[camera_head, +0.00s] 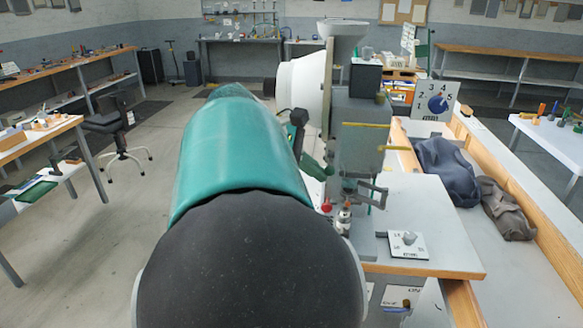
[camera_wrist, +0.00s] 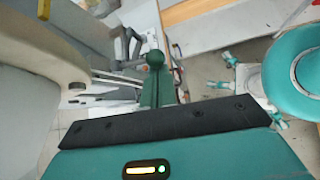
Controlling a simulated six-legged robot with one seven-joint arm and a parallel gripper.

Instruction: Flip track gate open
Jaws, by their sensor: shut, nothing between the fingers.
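The grey eyelet press (camera_head: 362,125) stands on a white-topped bench right of my arm. A grey metal bracket with a lever-like part (camera_head: 371,190) juts from its lower front; it may be the track gate, but I cannot tell its position. The wrist view shows a similar grey bracket (camera_wrist: 129,46) and thin metal rails (camera_wrist: 115,82) beside the fingertips. My gripper (camera_wrist: 155,60) is shut and empty, its green fingers close to these parts; contact cannot be told. In the head view the gripper (camera_head: 316,166) is partly hidden behind my arm, beside the press.
A dial panel (camera_head: 437,101) stands behind the press, and a small knob plate (camera_head: 407,244) lies on the bench top (camera_head: 440,225). Dark cloth bags (camera_head: 447,170) lie in the wood-edged bin to the right. The bench's right front is mostly clear.

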